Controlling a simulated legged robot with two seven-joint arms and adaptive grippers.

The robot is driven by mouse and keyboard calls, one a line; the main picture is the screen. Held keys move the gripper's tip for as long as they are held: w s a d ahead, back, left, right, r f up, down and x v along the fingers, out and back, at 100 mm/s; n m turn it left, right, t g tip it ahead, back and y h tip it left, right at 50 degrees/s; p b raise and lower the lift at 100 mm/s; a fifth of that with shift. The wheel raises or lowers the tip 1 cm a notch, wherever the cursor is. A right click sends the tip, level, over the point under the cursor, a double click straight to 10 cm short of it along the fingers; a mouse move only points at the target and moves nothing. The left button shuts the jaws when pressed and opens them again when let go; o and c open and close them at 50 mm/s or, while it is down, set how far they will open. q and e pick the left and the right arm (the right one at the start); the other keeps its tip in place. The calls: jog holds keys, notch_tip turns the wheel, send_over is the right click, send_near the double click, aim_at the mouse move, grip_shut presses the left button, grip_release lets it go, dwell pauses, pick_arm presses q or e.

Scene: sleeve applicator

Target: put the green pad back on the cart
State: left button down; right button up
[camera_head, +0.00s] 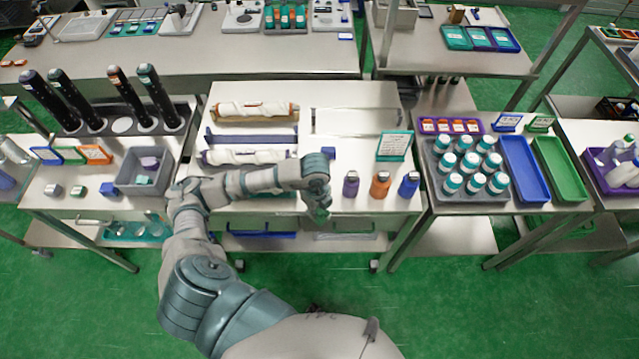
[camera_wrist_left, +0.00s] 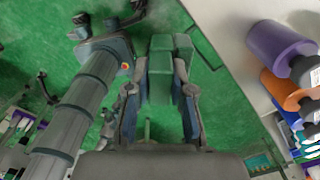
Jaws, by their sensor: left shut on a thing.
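The green pad (camera_wrist_left: 168,68) is a blocky green piece between the two fingers in the left wrist view. My left gripper (camera_wrist_left: 166,98) is shut on it. In the head view my left gripper (camera_head: 320,205) points down at the front edge of the white cart (camera_head: 350,155), left of the bottles. The pad is hard to make out there against the gripper. The wrist view shows green floor beyond the pad, with the cart edge to the right. My right gripper is not in view.
A purple bottle (camera_head: 351,184), an orange bottle (camera_head: 380,185) and a blue bottle (camera_head: 409,184) stand on the cart's right front. White rolls (camera_head: 255,111) lie at its left. A teal sign (camera_head: 393,146) stands behind the bottles.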

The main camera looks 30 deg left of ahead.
pick_arm(q)
jog(key=w+a+f, duration=0.1)
jog(key=w+a, duration=0.1)
jog(key=w, duration=0.1)
jog(key=w+a+f+p, duration=0.1)
jog(key=w+a+f, duration=0.1)
jog(key=w, duration=0.2)
jog(key=w+a+f+p, duration=0.1)
jog(key=w+a, duration=0.1)
jog(key=w, duration=0.2)
jog(key=shift+w+f, duration=0.1)
jog(key=shift+f, duration=0.25)
jog(key=shift+d+f, duration=0.1)
jog(key=shift+d, duration=0.2)
jog(key=c, duration=1)
grip_release()
jog(key=shift+a, duration=0.2)
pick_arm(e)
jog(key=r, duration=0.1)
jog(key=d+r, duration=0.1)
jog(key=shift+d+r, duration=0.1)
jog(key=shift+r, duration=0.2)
pick_arm(q)
jog(key=shift+a+f, duration=0.1)
